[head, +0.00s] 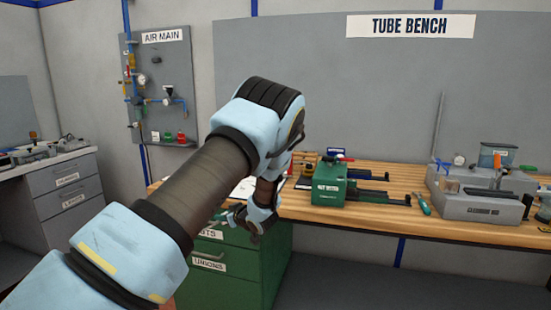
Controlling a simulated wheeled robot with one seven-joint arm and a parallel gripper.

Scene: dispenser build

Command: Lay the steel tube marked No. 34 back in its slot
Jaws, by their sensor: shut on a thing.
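My gripper (246,226) is low in front of the green drawer cabinet, at the left end of the wooden bench (385,210). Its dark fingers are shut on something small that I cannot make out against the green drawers. My arm and wrist hide part of the bench behind them. I cannot read a No. 34 mark anywhere, and I cannot pick out the tube's slot. A thin grey rod (439,128) stands upright at the back right of the bench; I cannot tell whether it is a tube.
The green drawer cabinet (255,262) stands close by my gripper. A green device (327,183) with dark rails, a grey unit (480,205) and a green-handled tool (423,204) are on the bench. A grey drawer unit (68,185) is at the left. Floor shows between them.

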